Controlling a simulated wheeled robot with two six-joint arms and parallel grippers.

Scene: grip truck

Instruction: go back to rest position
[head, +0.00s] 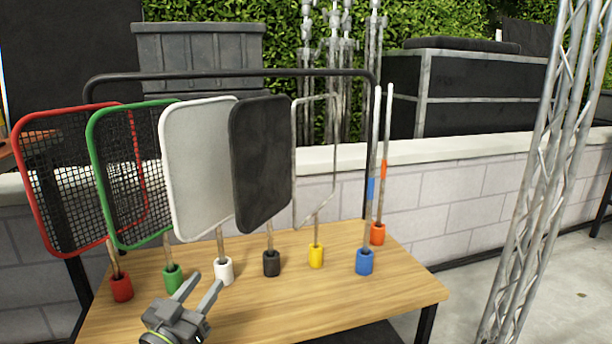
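My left gripper (203,285) is low in the head view, over the near edge of the wooden table (330,290). Its two fingers are apart and point up and away from me, with nothing seen between them. The fingertips appear just in front of the green holder (172,279) and the white holder (223,271); I cannot tell the exact gap. My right gripper is not in view.
Framed panels stand upright in coloured holders: red mesh (60,185), green mesh (125,180), white (195,165), black (262,165). A bare frame (296,160) and two rods in blue (364,262) and orange (377,233) holders stand right. A metal truss (545,170) rises beyond.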

